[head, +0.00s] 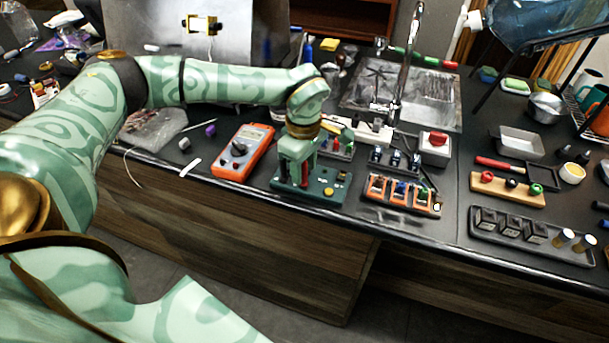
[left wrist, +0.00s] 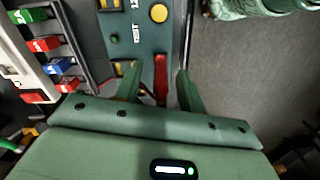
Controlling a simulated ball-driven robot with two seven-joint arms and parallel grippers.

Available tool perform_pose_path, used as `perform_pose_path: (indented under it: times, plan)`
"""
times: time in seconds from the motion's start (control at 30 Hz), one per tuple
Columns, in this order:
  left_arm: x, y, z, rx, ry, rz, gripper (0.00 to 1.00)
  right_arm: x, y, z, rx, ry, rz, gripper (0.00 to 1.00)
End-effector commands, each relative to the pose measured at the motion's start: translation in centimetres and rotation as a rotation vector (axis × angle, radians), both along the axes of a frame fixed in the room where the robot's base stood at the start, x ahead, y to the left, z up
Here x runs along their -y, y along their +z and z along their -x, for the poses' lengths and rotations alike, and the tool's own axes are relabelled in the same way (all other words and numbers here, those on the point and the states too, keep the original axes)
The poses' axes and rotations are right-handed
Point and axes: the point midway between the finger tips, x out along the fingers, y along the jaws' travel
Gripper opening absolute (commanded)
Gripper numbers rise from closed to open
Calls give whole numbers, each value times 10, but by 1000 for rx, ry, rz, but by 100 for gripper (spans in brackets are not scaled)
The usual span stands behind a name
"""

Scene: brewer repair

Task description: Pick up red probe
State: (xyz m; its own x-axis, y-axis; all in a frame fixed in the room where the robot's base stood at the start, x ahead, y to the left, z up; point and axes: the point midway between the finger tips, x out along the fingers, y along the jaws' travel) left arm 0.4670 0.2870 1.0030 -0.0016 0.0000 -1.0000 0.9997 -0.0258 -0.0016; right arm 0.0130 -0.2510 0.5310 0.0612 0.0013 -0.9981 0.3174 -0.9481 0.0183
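A red probe (left wrist: 161,80) stands out against the dark green test board in the left wrist view. It lies between the two fingers of my left gripper (left wrist: 160,78), with a gap on each side. The gripper is open and low over the test board (head: 340,180), seen at the front of the counter in the head view (head: 296,172). There, the fingers partly hide the probe. The board also shows in the left wrist view (left wrist: 138,45), with a yellow button. My right gripper is not in view.
An orange multimeter (head: 243,152) lies just left of the board. A rack with several orange-framed modules (head: 402,196) is to its right. A row of small coloured parts (head: 338,145) sits close behind. The counter's front edge is close to the board.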

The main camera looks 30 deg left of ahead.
Motion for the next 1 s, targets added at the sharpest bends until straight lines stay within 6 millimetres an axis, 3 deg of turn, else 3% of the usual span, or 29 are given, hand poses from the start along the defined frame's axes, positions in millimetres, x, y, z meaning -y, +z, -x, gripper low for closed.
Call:
perform_pose_path:
  times: [0.1,0.27,0.67,0.87,1.0]
  plan:
    - [0,1,0,1,0,0,39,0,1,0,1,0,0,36]
    - [0,2,0,1,0,0,0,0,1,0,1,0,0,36]
    - [0,6,-1,2,0,0,0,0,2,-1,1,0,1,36]
    - [0,32,-1,4,0,1,0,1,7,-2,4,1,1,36]
    - [11,63,18,6,-4,2,0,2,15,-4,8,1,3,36]
